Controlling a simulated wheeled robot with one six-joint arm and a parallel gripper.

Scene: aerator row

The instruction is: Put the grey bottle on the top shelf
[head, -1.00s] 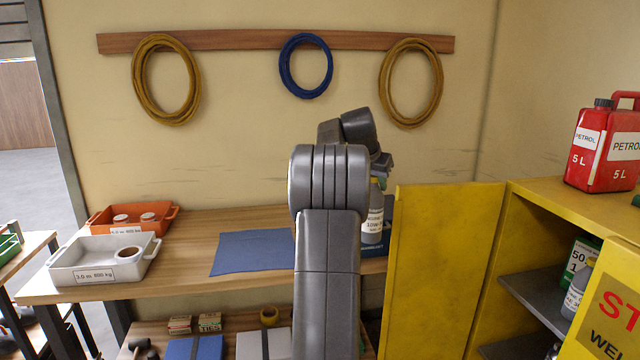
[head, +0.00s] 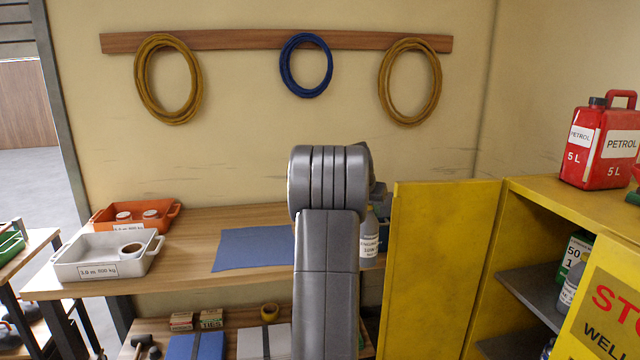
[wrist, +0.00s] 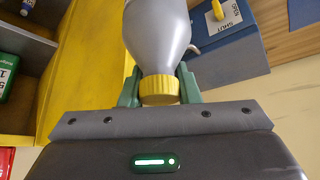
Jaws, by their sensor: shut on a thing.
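The grey bottle (wrist: 158,28) has a yellow cap and hangs between the green fingers of my gripper (wrist: 160,88), which are shut on it at the cap end in the wrist view. In the head view the bottle (head: 371,224), with a white label, shows upright just right of my arm and left of the open yellow door. My arm hides part of it and most of the gripper. The yellow cabinet's upper grey shelf (head: 533,287) is at the right, holding a green-and-white container (head: 574,254) and another grey bottle (head: 568,292).
The open yellow door (head: 440,265) stands between the bottle and the cabinet interior. A red petrol can (head: 600,145) stands on the cabinet top. Another yellow door (head: 605,315) with a warning sign covers part of the right side. The bench carries a blue mat (head: 250,248) and trays.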

